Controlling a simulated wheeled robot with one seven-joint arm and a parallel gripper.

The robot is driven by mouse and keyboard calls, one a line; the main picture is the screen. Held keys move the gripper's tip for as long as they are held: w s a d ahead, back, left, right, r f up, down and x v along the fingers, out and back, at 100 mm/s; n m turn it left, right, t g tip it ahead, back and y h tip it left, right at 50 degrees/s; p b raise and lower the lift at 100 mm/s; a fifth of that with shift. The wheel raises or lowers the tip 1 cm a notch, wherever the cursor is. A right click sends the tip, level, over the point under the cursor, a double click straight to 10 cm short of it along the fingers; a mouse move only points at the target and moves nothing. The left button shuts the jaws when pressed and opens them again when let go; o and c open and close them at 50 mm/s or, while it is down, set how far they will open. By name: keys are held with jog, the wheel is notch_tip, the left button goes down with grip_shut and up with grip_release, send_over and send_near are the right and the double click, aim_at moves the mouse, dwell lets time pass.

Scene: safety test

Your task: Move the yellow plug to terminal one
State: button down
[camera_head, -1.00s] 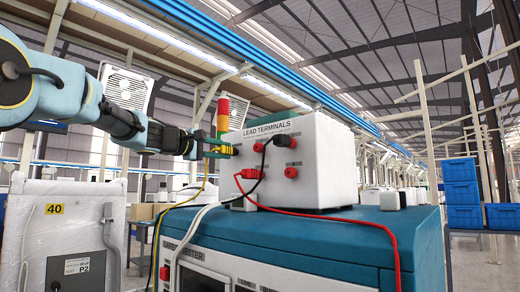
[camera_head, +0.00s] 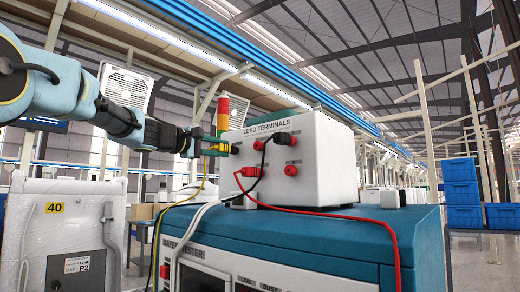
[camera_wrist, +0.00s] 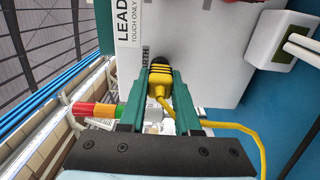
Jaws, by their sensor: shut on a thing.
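The yellow plug (camera_head: 223,148) is at the left front of the white box marked LEAD TERMINALS (camera_head: 327,160). My gripper (camera_head: 217,146) is shut on it, with green fingers on either side. In the wrist view the yellow plug (camera_wrist: 159,88) points at the box face, its front at a dark round part beside a label ending in "RTH". I cannot tell whether it is seated there or just in front. Its yellow cable hangs down. On the box a black plug (camera_head: 283,139) and red terminals (camera_head: 291,171) show. No terminal number is readable.
A red lead (camera_head: 345,216), a black lead and a white cable run close by the box front. The box stands on a blue-topped tester cabinet (camera_head: 415,228). A wrapped white cabinet marked 40 (camera_head: 62,225) stands left. Blue crates (camera_head: 460,193) are far right.

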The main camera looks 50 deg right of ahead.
aim_at(217, 147)
jog(key=shift+w+a+b, duration=0.15)
jog(key=shift+a+b, duration=1.65)
jog(key=shift+a, duration=0.8)
